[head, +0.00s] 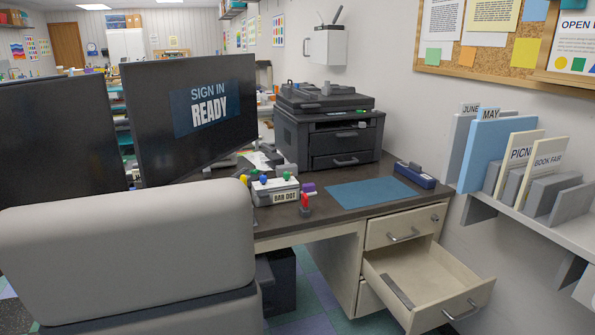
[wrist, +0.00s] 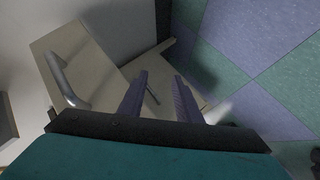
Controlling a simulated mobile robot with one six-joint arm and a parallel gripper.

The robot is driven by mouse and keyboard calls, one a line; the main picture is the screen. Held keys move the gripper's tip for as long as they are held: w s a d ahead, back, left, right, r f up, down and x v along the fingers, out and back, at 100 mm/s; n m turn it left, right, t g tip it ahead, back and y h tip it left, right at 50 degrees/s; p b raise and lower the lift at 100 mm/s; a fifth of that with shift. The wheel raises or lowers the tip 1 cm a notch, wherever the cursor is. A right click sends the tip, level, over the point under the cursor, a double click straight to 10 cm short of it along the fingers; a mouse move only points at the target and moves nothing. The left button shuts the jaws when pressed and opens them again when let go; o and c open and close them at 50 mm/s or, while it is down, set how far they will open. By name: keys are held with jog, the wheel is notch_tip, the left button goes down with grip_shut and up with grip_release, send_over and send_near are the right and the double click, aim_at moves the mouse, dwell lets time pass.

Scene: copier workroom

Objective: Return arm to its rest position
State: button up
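My gripper (wrist: 160,76) shows only in the wrist view. Its two purple-grey fingers are apart, with nothing visibly held between them. Beyond them is beige drawer woodwork (wrist: 82,58) with a silver handle (wrist: 66,80); I cannot tell whether the fingers touch it. A thin dark line shows between the fingers, too small to identify. In the head view no gripper is visible. There, a lower desk drawer (head: 448,272) stands pulled out, with a long dark grey item (head: 397,291) inside.
The desk (head: 290,222) holds a copier (head: 328,130), a blue mat (head: 373,192), a blue stapler-like item (head: 415,175) and a labelled box (head: 275,190). A wall shelf (head: 540,220) with folders is at right. A pale grey chair-back shape (head: 130,250) fills the left foreground. Tiled floor (wrist: 265,50) is clear.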

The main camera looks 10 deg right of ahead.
jog(key=s+a+f+m+g+y+p, duration=0.25)
jog(key=s+a+g+p, duration=0.2)
jog(key=a, duration=0.65)
jog(key=s+a+f+m+g+y+p, duration=0.1)
jog(key=s+a+f+g+y+p, duration=0.25)
jog(key=a, duration=0.85)
jog(key=s+a+r+g+p, duration=0.3)
jog(key=s+a+p, duration=0.1)
jog(key=s+a, duration=0.4)
jog(key=s+a+r+g+y+p, duration=0.1)
jog(key=s+a+r+g+p, duration=0.3)
jog(key=s+a, duration=0.5)
jog(key=shift+a, duration=0.15)
jog(key=shift+w, duration=0.1)
